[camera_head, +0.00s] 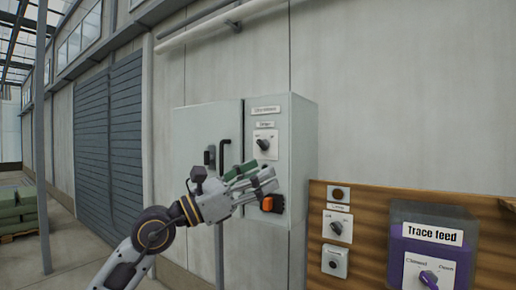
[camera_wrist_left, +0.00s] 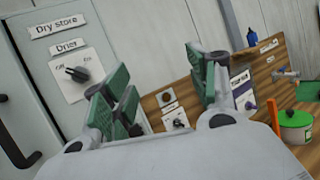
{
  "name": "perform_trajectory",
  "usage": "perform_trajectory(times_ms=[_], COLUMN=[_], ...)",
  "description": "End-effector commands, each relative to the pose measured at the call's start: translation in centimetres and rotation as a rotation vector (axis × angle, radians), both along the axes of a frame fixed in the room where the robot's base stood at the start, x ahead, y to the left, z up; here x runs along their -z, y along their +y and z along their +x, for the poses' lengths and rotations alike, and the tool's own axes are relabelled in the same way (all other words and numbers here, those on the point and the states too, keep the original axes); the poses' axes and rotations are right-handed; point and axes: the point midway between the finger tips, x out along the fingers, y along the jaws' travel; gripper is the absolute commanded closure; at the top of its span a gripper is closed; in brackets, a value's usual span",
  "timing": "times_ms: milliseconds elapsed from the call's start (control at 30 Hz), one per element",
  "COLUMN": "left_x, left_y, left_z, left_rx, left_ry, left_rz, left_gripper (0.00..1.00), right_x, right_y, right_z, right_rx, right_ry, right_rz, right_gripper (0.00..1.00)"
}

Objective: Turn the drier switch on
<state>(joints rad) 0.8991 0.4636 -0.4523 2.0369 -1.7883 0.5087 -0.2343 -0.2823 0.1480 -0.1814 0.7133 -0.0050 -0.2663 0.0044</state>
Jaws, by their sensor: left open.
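The drier switch is a dark rotary knob (camera_head: 263,144) on a white plate on the grey dry store cabinet (camera_head: 302,150). In the left wrist view the knob (camera_wrist_left: 77,74) sits under the labels "Dry store" and "Drier", left of the fingers. Its pointer appears turned toward the "Off" side. My left gripper (camera_head: 262,178) is open and empty, in front of the cabinet and below the switch in the head view. Its green-padded fingers (camera_wrist_left: 163,90) stand wide apart in the left wrist view, with the knob outside them. My right gripper is not in view.
The cabinet door has a black handle (camera_head: 224,154). An orange and black part (camera_head: 272,203) shows just below the gripper. Right of the cabinet, a wooden board (camera_head: 372,203) carries other switches and a purple "Trace feed" box (camera_head: 432,254).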

Motion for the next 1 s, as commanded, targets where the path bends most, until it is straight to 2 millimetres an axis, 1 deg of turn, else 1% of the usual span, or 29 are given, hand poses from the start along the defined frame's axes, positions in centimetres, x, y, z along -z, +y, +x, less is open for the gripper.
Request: perform_trajectory(times_ms=[167,267,367,467,600,800,900,1000], left_x=[-0.8,-1.2,-1.8,-2.6,-3.9,-5.6,-5.9,-6.0], left_y=[0.0,0.4,1.2,2.3,4.3,6.7,7.4,7.6], left_z=[1.2,2.0,3.0,3.9,5.1,6.1,6.3,6.4], left_rx=[-0.113,-0.184,-0.261,-0.344,-0.466,-0.597,-0.628,-0.637], left_ry=[-0.091,-0.132,-0.169,-0.202,-0.237,-0.259,-0.260,-0.261], left_rz=[0.185,0.285,0.380,0.468,0.583,0.686,0.709,0.716], left_gripper=[0.41,0.41,0.41,0.41,0.41,0.41,0.41,0.41], right_x=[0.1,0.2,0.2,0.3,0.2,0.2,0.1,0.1], right_y=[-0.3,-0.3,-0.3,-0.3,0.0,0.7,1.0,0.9], right_z=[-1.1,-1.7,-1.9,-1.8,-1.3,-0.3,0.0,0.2], right_rx=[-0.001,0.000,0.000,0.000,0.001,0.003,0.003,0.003], right_ry=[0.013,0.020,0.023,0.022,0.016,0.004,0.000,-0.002], right_rz=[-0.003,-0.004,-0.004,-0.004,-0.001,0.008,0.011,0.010], right_gripper=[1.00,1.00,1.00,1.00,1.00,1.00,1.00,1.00])
